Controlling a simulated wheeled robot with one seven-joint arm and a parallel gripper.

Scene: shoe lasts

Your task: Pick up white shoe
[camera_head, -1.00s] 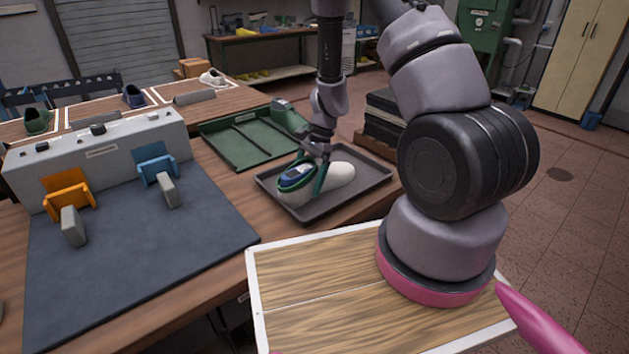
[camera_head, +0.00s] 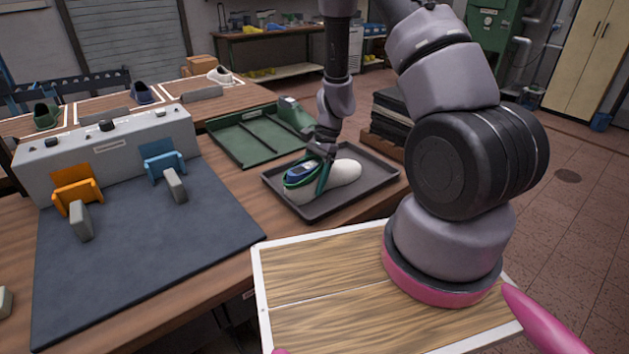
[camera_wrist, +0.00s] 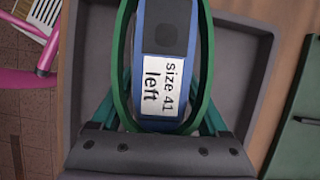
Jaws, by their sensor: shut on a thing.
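The white shoe (camera_head: 346,172) has a green collar and sits over the dark grey tray (camera_head: 383,184); I cannot tell whether it touches the tray floor. A blue last (camera_head: 300,171) fills its opening. In the wrist view, the last (camera_wrist: 165,30) carries a white label reading "size 41 left", inside the shoe's green rim (camera_wrist: 207,60).
A green divided tray (camera_head: 240,145) with a green last (camera_head: 294,114) stands behind. At left lie a dark mat (camera_head: 130,250) and a grey fixture with orange (camera_head: 77,182) and blue (camera_head: 166,155) holders. Dark stacked trays (camera_head: 392,112) stand behind right. More shoes rest on the far table.

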